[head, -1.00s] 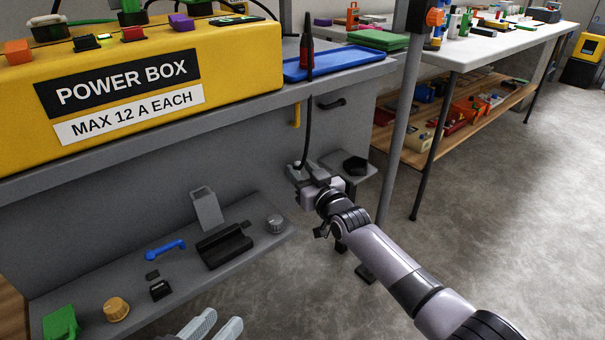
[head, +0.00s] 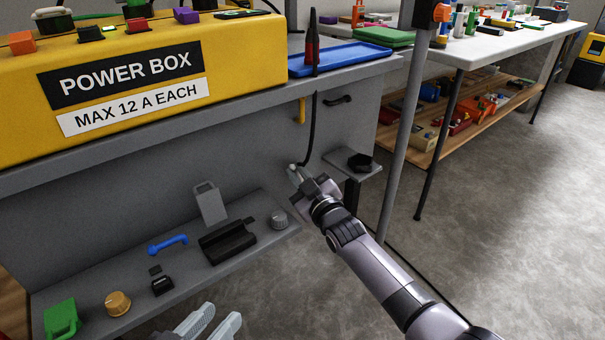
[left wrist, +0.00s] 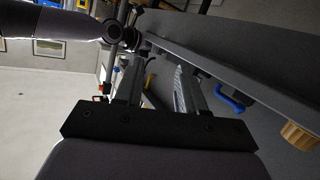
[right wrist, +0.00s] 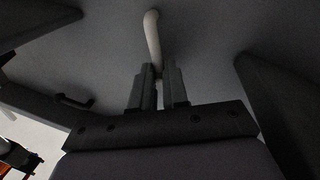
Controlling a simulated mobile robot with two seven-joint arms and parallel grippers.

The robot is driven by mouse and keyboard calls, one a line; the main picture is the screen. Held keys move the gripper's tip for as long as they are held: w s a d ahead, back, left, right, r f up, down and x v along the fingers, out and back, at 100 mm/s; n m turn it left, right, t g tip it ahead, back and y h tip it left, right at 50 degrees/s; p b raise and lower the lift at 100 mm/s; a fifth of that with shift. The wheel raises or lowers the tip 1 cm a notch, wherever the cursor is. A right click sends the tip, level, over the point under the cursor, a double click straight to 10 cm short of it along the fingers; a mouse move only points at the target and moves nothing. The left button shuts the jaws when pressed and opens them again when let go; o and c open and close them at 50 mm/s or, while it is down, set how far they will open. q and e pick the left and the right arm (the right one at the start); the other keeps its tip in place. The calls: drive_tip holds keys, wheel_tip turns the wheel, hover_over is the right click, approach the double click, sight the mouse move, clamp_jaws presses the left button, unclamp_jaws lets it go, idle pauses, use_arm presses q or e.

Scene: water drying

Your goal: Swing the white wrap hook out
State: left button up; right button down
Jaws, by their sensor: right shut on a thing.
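The white wrap hook (right wrist: 152,38) is a curved white rod on the grey panel in the right wrist view. Its lower end goes between the fingertips of my right gripper (right wrist: 159,80), which are shut on it. In the head view only a small pale end of the hook (head: 293,167) shows beside my right gripper (head: 298,180). My left gripper (head: 214,322) is at the bottom of the head view, empty, its fingers apart. The left wrist view also shows the left gripper (left wrist: 158,80) open.
A black cable (head: 311,125) hangs close to the hook. A small grey shelf (head: 345,165) with a black piece is just right of my right gripper. A lower ledge (head: 130,272) holds a blue handle (head: 167,244), knobs and other parts. A grey post (head: 402,130) stands further right.

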use_arm(q)
drive_tip(key=shift+s+a, duration=0.1)
drive_tip(key=shift+s, duration=0.05)
use_arm(e)
drive_tip(key=shift+f, duration=0.1)
drive_tip(key=c, duration=1.1)
unclamp_jaws()
drive_tip(key=shift+s+d+p, duration=0.2)
drive_tip(key=shift+s+p, duration=0.25)
use_arm(q)
drive_tip(key=shift+w+d+r+n+g+h+p, duration=0.15)
drive_tip(key=shift+d+n+g+h+p, duration=0.2)
drive_tip(key=shift+d+p, duration=0.4)
drive_tip(key=shift+w+d+f+n+g+h+p, duration=0.15)
drive_tip(key=shift+d+g+p, duration=0.3)
drive_tip(key=shift+p, duration=0.5)
use_arm(e)
drive_tip(key=shift+v, duration=3.1)
use_arm(q)
drive_tip(key=shift+r, duration=0.1)
use_arm(e)
drive_tip(key=shift+f, duration=0.1)
